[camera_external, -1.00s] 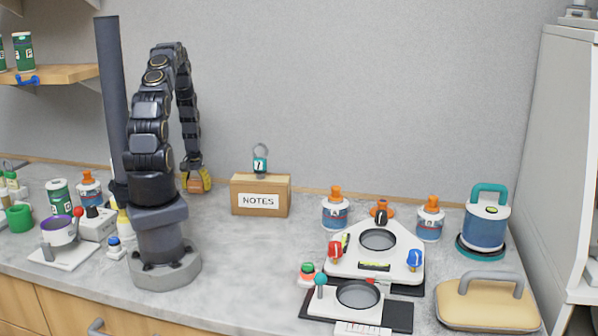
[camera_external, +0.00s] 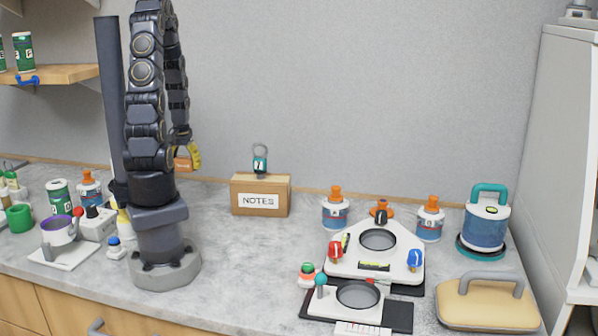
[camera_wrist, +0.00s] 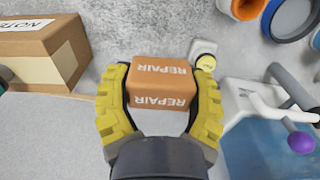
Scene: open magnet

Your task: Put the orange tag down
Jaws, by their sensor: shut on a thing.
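The orange tag (camera_wrist: 160,80) is block-like, with "REPAIR" printed in white on two faces, and fills the middle of the wrist view. My gripper (camera_wrist: 158,98) has yellow ridged fingers, one on each side of the tag, and is shut on it. In the external view my gripper (camera_external: 188,158) is partly hidden by my arm. There the tag (camera_external: 181,163) shows as a small orange patch, held above the counter behind my arm's base.
A cardboard NOTES box (camera_external: 260,196) stands right of my arm, with a teal tag (camera_external: 260,164) on top. A white triangular station (camera_external: 375,255) and bottles sit at right. A purple-rimmed cup (camera_external: 58,231) and a green cup (camera_external: 18,217) stand at left. Counter between the box and station is clear.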

